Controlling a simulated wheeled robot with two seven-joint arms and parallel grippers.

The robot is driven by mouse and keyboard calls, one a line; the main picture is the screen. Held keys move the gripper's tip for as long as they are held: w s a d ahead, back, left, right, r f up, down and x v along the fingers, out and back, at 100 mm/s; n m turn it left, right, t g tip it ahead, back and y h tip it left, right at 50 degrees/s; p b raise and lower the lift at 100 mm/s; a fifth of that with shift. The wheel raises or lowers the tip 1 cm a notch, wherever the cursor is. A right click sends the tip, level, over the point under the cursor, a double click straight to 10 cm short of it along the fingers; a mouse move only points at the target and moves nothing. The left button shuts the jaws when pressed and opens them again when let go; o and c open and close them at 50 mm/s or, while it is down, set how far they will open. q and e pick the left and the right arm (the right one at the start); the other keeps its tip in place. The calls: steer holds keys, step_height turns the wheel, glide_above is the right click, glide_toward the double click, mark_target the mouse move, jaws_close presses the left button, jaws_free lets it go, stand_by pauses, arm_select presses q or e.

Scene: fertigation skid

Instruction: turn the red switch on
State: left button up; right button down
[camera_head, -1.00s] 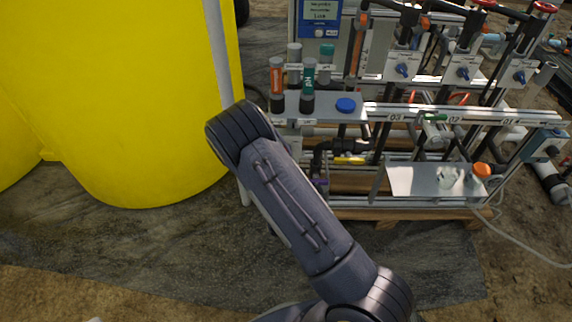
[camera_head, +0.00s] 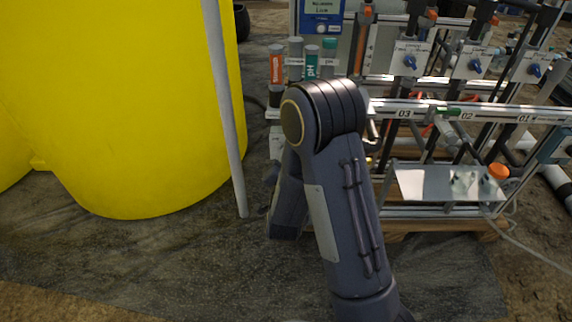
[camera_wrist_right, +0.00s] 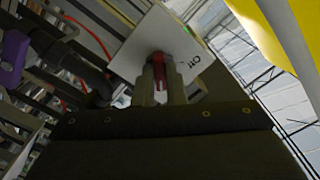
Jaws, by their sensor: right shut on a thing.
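In the right wrist view, the red switch (camera_wrist_right: 160,72) stands in front of a white plate (camera_wrist_right: 135,52) with dark lettering that I cannot read fully. My right gripper (camera_wrist_right: 160,88) is shut on the red switch, with a finger on each side of it. The gripper hides part of the switch, and its exact turn angle is hard to tell. In the head view my arm covers part of the skid, and neither the red switch nor the right gripper can be made out there. My left gripper is in neither view.
A large yellow tank (camera_head: 120,110) and a grey pole (camera_head: 226,110) stand left of my arm. The skid's pipes and blue valves (camera_head: 410,62) fill the right. A purple part (camera_wrist_right: 14,48) shows in the wrist view. The dark floor mat (camera_head: 150,265) is clear.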

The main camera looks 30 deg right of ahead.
steer(key=shift+f, duration=0.1)
stand_by(0.5)
steer(key=c, duration=1.5)
jaws_free()
steer(key=shift+a, duration=0.1)
steer(key=v, duration=0.7)
steer(key=shift+s+a+p, duration=0.2)
steer(key=shift+s+p, duration=0.15)
